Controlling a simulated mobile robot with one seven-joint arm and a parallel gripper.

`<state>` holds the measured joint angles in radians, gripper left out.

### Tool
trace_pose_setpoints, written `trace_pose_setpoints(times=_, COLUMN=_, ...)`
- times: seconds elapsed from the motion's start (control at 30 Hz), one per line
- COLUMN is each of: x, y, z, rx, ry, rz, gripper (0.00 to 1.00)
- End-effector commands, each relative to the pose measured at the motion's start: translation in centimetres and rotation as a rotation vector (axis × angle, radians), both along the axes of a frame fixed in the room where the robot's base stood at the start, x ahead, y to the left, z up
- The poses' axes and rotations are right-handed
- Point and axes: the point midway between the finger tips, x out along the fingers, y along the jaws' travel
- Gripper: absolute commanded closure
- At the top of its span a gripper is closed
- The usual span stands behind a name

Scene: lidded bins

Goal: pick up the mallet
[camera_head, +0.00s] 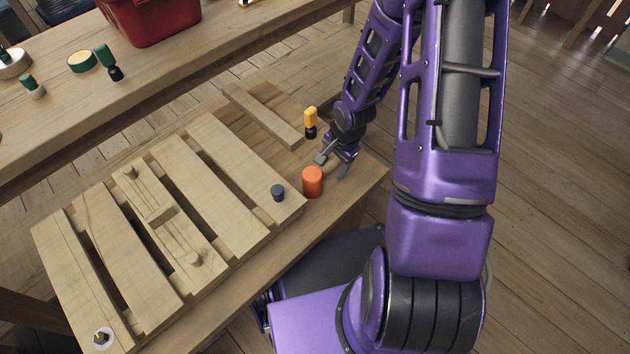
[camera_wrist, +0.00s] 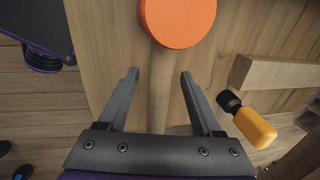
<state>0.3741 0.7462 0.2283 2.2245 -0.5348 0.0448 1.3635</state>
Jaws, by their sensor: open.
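The mallet has an orange head (camera_head: 313,181) near the front right edge of the workbench, and this head (camera_wrist: 178,20) also shows at the top of the wrist view. Its pale wooden handle (camera_wrist: 161,85) runs down from the head between my fingers in the wrist view. My gripper (camera_head: 335,166) is just behind and right of the head in the head view. In the wrist view my gripper (camera_wrist: 159,74) is open, one finger on each side of the handle, with gaps to it. Whether the fingertips are level with the handle is unclear.
A yellow-and-black handled tool (camera_head: 310,122) stands close behind my gripper and lies beside the right finger in the wrist view (camera_wrist: 254,126). A slatted wooden pallet (camera_head: 215,165) with a dark blue piece (camera_head: 278,192) is to the left. A red bin (camera_head: 150,18) is on the rear table.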

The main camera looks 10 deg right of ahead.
Motion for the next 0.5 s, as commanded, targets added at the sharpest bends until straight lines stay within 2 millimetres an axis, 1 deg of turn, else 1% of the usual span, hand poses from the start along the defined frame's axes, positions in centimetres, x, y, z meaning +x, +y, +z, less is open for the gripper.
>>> trace_pose_setpoints(times=0.17, x=0.03, y=0.02, z=-0.01, rx=0.001, ry=-0.001, rz=0.0, gripper=0.33)
trace_pose_setpoints(times=0.2, x=0.03, y=0.01, z=0.0, rx=0.001, ry=-0.001, rz=0.0, gripper=0.35)
trace_pose_setpoints(times=0.37, x=0.04, y=0.01, z=0.01, rx=0.001, ry=-0.001, rz=0.0, gripper=0.64)
trace_pose_setpoints(times=0.5, x=0.03, y=0.02, z=0.01, rx=0.001, ry=-0.001, rz=0.0, gripper=0.89)
